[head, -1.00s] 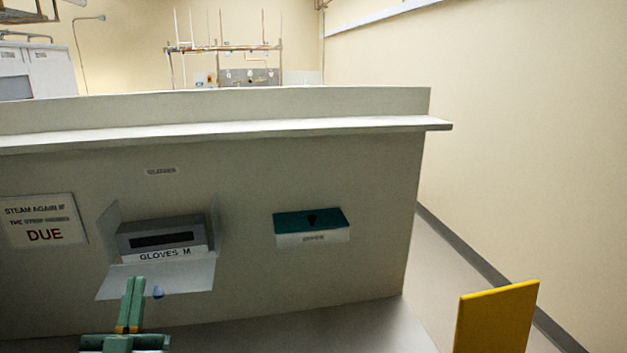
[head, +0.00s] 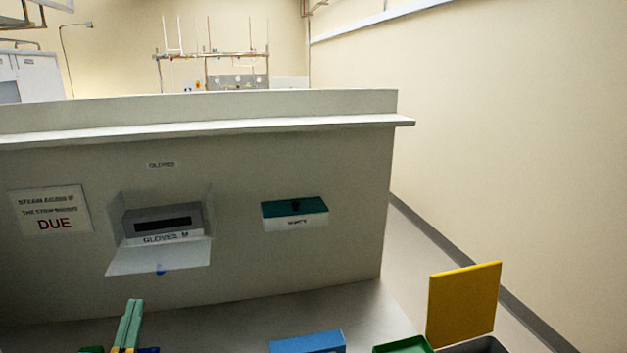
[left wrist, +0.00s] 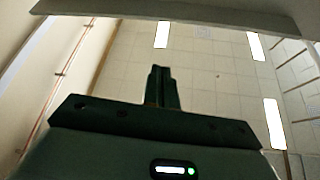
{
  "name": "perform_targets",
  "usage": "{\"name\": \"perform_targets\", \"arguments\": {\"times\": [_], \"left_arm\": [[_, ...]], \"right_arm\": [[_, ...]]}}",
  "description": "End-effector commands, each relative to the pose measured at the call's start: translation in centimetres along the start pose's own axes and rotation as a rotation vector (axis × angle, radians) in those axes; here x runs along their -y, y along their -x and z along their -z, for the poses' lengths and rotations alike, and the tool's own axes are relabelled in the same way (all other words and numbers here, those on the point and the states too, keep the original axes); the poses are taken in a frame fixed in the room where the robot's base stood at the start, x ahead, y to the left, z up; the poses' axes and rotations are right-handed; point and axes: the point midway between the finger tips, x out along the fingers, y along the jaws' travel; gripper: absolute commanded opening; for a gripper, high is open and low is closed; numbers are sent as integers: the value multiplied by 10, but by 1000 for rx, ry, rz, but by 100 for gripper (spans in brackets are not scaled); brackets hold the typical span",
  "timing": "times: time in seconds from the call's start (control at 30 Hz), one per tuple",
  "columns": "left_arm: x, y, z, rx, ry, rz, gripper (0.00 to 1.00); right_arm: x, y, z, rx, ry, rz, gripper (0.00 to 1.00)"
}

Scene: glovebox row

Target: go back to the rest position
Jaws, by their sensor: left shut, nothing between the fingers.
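My left gripper (head: 132,312) shows at the lower left of the head view. Its two green fingers point up and are closed together with nothing between them. It is below and in front of the glove holder, apart from it. In the left wrist view the same fingers (left wrist: 161,85) are shut against a view of the ceiling. My right gripper is not in view.
A green-topped white box (head: 295,213) is on the panel (head: 330,165) to the right. A sign reading "DUE" (head: 52,210) is at left. A blue object (head: 307,343), a green object (head: 403,345) and a grey bin with an upright yellow panel (head: 463,303) stand at the lower edge.

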Motion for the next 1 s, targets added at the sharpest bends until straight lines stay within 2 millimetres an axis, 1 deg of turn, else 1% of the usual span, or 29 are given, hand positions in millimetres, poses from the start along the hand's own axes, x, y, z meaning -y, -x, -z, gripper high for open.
{"name": "perform_targets", "arguments": {"times": [0.1, 0.17, 0.27, 0.37, 0.47, 0.53, 0.6, 0.67, 0.7, 0.8, 0.87, 1.0], "left_arm": [[-8, 8, -12, 87, -35, -41, 0], [-13, 14, -21, 145, -57, -67, 0], [-21, 28, -37, 263, -108, -119, 0], [-28, 48, -56, 402, -168, -177, 0], [-33, 77, -76, 567, -245, -242, 0], [-34, 103, -88, 696, -308, -289, 0], [-31, 130, -99, 824, -375, -333, 0], [-27, 153, -105, 924, -431, -367, 0], [-24, 167, -107, 986, -465, -386, 0], [-14, 199, -110, 1122, -551, -426, 0], [-7, 217, -109, 1197, -602, -447, 0], [12, 255, -103, 1354, -716, -488, 0]], "right_arm": [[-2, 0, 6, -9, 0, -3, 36], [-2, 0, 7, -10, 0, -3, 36], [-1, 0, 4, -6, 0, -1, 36], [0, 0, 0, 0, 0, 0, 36], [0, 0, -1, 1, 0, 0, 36], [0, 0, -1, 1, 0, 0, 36], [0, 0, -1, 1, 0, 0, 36], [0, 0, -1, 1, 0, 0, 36], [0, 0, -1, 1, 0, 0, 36], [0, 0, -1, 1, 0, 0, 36], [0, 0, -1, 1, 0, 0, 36], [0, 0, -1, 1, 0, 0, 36]]}}
